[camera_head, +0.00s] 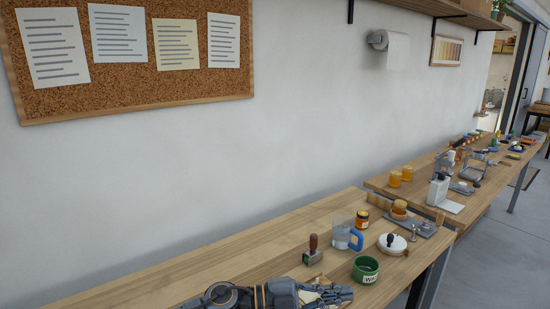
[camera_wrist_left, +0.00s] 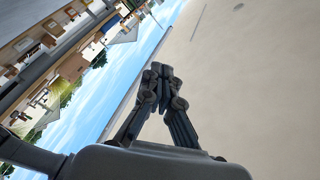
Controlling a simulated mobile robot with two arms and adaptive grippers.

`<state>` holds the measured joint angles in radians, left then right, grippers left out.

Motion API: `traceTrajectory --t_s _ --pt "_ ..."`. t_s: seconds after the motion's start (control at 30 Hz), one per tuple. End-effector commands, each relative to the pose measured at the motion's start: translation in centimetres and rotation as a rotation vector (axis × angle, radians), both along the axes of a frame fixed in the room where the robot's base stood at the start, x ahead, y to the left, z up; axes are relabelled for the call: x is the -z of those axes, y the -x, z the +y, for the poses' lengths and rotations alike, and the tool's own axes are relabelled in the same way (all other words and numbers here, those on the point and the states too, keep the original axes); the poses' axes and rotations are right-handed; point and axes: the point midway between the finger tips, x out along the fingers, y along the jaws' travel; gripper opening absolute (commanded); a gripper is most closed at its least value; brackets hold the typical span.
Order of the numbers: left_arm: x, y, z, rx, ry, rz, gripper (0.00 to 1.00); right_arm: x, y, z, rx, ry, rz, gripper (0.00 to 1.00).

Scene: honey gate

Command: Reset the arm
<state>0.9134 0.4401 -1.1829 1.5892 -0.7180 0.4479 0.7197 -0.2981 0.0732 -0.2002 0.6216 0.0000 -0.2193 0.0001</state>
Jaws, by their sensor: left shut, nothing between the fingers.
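My left gripper (camera_head: 335,293) shows at the bottom of the head view, its arm coming in low over the near part of the wooden table (camera_head: 255,255). In the left wrist view the fingers of my left gripper (camera_wrist_left: 160,72) come together and are shut, with nothing between them. A green cup with a white label (camera_head: 366,269) stands just right of the fingers in the head view, apart from them in the picture. A stamp with a dark handle (camera_head: 313,251) stands behind the fingers. My right gripper does not show.
A second table (camera_head: 415,193) with many items continues right. The table's left stretch is clear. A corkboard (camera_head: 130,90) hangs on the wall.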

Motion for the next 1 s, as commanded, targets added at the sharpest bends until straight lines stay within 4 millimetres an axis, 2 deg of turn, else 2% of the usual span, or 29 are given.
traceTrajectory --t_s 0.07,0.13,0.23,0.37,0.47,0.5,0.57,0.6,0.7,0.8,1.0 --pt "-1.3 0.1 -0.4 -0.116 0.138 0.065 0.0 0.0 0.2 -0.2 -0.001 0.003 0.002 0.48" --pt "-2.3 -0.6 0.5 -0.26 0.254 0.137 0.0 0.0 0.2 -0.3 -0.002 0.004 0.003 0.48" --pt "-2.2 -2.1 3.5 -0.495 0.373 0.274 0.0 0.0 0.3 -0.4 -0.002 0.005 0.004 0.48" --pt "1.2 -3.1 9.5 -0.812 0.431 0.489 0.0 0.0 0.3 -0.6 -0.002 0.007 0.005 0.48" --pt "6.0 -2.1 14.8 -1.047 0.405 0.682 0.0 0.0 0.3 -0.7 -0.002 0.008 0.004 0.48" --pt "8.1 -1.2 16.9 -1.134 0.377 0.762 0.0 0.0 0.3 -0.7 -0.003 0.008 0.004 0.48" --pt "11.1 0.8 19.8 -1.248 0.325 0.873 0.0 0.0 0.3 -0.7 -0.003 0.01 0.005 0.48" --pt "13.1 2.4 21.5 -1.314 0.283 0.946 0.0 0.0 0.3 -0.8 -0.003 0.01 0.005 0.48" --pt "17.2 6.9 25.0 -1.447 0.17 1.111 0.0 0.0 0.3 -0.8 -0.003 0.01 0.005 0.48" --pt "19.9 11.0 27.4 -1.529 0.067 1.237 0.0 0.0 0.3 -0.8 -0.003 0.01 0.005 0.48" --pt "22.8 17.8 30.4 -1.622 -0.101 1.416 0.0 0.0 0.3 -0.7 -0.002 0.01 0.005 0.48"
